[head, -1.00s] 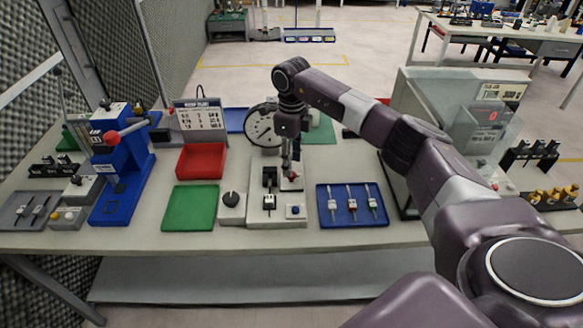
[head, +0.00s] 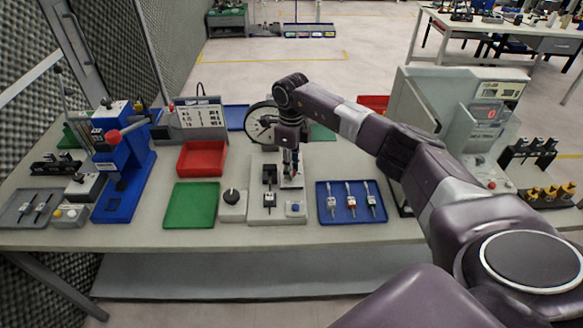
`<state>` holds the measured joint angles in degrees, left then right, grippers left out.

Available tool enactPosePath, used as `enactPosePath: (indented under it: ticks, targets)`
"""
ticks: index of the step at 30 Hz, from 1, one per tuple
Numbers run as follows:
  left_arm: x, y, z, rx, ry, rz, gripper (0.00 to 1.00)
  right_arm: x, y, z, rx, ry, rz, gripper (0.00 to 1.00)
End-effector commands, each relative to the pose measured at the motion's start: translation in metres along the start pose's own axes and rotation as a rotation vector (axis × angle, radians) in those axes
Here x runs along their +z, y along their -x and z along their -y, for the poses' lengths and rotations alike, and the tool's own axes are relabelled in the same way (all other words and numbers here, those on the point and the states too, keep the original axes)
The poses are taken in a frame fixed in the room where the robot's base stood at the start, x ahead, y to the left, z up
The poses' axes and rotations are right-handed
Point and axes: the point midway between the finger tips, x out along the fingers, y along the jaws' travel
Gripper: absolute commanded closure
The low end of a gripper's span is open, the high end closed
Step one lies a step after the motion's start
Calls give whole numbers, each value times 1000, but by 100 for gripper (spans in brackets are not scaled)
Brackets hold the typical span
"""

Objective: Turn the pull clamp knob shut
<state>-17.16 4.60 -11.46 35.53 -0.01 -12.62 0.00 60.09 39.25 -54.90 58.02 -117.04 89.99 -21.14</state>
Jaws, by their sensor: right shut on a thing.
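The pale fixture plate (head: 263,215) stands near the front of the bench, with a dark clamp block on its left part and a small blue button at its lower right. My right gripper (head: 291,178) points down over the upper right of this plate. It is shut on the pull clamp knob, which is mostly hidden by the fingers. How far the knob is turned is too small to tell. My left gripper is not in view.
A box with a black dial (head: 232,198) and a green tray (head: 192,205) lie to the left. A blue tray (head: 350,205) with several small tools lies to the right. A round gauge (head: 259,130) stands behind. A blue press (head: 122,175) stands further left, and a grey machine (head: 440,120) to the right.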

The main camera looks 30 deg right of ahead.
Motion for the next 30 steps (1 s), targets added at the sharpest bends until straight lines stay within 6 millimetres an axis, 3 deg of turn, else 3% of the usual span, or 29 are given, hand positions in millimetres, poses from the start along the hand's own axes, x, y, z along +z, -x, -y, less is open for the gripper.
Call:
enactPosePath:
  ticks: [14, 30]
  targets:
    - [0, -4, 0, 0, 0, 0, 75, 0, 0, 0, -1, -126, 2, 100]
    - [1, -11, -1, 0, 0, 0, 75, 1, 1, 0, -2, -612, 3, 100]
